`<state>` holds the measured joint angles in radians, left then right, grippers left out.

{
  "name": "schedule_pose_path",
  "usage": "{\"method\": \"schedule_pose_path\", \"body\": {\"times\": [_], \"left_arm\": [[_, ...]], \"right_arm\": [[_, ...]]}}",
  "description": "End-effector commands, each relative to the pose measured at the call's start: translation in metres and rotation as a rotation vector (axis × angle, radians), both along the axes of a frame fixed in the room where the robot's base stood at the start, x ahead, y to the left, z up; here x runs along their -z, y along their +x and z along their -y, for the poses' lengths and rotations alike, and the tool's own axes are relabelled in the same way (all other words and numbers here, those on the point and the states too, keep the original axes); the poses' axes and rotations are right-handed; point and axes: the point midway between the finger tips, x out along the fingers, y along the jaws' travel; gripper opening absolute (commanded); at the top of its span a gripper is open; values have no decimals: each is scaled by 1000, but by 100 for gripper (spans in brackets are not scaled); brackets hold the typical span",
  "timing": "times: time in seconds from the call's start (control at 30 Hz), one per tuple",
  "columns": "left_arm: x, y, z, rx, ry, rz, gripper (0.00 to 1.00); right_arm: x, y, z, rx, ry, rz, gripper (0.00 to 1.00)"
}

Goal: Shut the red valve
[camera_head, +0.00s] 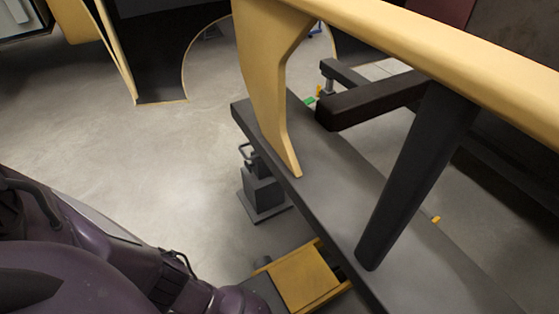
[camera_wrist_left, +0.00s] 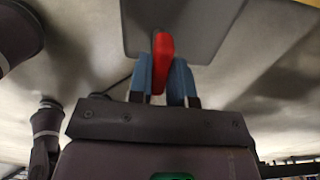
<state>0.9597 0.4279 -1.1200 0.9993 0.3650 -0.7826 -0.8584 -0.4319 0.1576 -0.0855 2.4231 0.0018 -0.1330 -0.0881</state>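In the left wrist view, the red valve (camera_wrist_left: 163,58) shows as a narrow red handle in front of a flat grey plate (camera_wrist_left: 205,25). My left gripper (camera_wrist_left: 162,75) has one blue finger on each side of the red handle. The handle fills the narrow space between the fingers, with no clear gap. In the head view, the red valve and both gripper tips do not show; only my purple arm enters at the lower left. My right gripper is in neither view.
A long grey bench (camera_head: 350,185) with a yellow curved frame (camera_head: 262,75) crosses the head view. A small dark grey stand (camera_head: 262,190) and a yellow block (camera_head: 303,278) are beside it. Pale floor (camera_head: 130,150) is open at left.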

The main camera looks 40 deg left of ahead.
Motion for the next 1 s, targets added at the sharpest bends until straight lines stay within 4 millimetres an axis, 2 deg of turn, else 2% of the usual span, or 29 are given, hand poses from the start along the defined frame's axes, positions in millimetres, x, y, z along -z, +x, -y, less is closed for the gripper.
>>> {"method": "schedule_pose_path", "body": {"times": [0.03,0.13,0.17,0.4,0.53,0.67,1.0], "left_arm": [[1,-1,-2,4,5,-1,25],[1,-1,-1,3,4,-2,40],[1,-1,-1,2,3,-1,43],[0,0,0,1,1,-1,43],[-7,2,0,0,1,3,43],[-24,5,-1,0,0,10,43],[-86,7,-1,0,1,13,43]], "right_arm": [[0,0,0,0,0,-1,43],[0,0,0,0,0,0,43],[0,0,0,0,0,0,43],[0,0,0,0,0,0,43],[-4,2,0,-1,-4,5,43],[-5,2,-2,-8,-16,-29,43],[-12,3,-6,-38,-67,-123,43]]}}
